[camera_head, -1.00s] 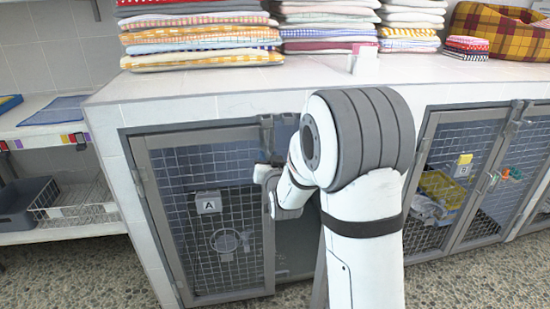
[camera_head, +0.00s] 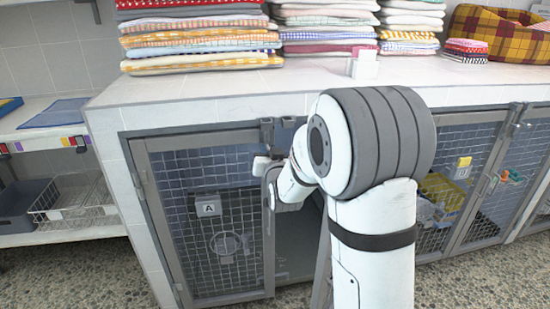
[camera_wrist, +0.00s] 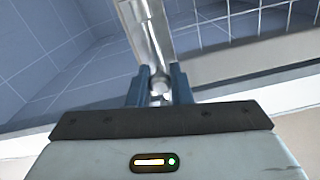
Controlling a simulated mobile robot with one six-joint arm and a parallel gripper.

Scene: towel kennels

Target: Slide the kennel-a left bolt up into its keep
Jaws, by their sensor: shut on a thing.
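Kennel-a is the left cage, with a grey-framed mesh door (camera_head: 140,190) and a white "A" tag (camera_head: 208,206). My gripper (camera_head: 266,168) is at the upper right edge of this door, just below the grey metal fittings (camera_head: 267,131) on the top frame. In the wrist view, the blue fingers (camera_wrist: 158,87) are shut on the round knob (camera_wrist: 160,86) of a bright metal bolt (camera_wrist: 148,32). The bolt's shaft runs away from the fingers to the top of that view. My arm hides part of the door front, and I cannot tell whether the bolt's end is inside a keep.
The white tiled counter (camera_head: 230,98) overhangs just above my gripper, with stacks of folded towels (camera_head: 200,40) on it. Another kennel (camera_head: 450,190) stands right of my arm. A shelf with a wire basket (camera_head: 75,200) is at the left. The speckled floor in front is clear.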

